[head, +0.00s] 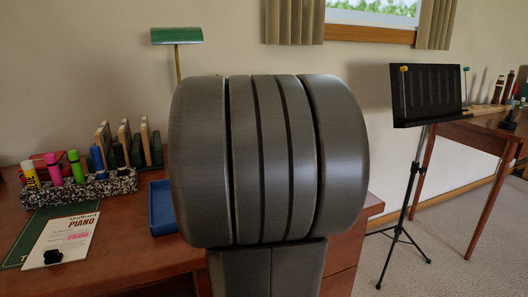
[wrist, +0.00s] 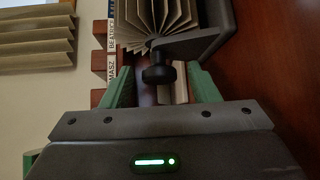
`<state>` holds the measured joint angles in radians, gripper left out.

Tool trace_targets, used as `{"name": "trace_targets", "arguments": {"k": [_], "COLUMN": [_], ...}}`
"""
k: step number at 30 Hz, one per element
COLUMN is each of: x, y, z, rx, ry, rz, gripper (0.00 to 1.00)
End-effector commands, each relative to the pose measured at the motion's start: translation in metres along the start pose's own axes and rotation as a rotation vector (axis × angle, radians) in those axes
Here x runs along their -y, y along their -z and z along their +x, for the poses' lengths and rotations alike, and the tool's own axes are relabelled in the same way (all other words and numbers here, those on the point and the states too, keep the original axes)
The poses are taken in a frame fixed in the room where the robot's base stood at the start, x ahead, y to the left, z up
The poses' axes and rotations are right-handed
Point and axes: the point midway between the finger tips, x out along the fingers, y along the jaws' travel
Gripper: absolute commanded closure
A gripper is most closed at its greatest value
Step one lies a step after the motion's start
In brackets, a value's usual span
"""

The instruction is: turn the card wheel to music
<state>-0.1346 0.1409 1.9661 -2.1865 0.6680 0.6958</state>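In the wrist view, the card wheel (wrist: 158,22) shows at the top as a fan of beige cards in a grey frame (wrist: 205,38). A black knob (wrist: 159,74) sticks out from the frame towards me. My gripper (wrist: 162,82) has two green fingers spread apart, one on each side of the knob. The knob lies between the fingertips, with a visible gap on both sides. I cannot tell how deep it sits between them. The card on top of the wheel cannot be read. In the head view, my own dark arm blocks the middle, and the wheel does not show.
In the wrist view, a lettered white strip (wrist: 112,60) stands left of the wheel; a brown wooden surface (wrist: 270,60) is at right. In the head view, the desk (head: 130,255) holds a speckled pen holder (head: 80,190), a blue tray (head: 162,207) and a piano book (head: 65,240). A music stand (head: 427,95) is at right.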

Motion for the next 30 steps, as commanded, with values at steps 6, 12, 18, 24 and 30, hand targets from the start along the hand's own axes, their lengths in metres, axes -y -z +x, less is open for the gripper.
{"name": "trace_targets", "arguments": {"k": [6,12,18,24,30], "x": [-0.001,-0.003,-0.003,-0.003,-0.001], "y": [0.001,0.002,0.002,0.001,0.001], "z": [-0.005,-0.036,-0.075,-0.106,-0.127], "rx": [-0.002,-0.006,-0.007,-0.005,-0.003], "ry": [-0.001,-0.001,-0.002,-0.001,-0.001], "rz": [0.000,-0.001,-0.001,0.000,0.000], "gripper": [0.45,0.45,0.45,0.45,0.45]}}
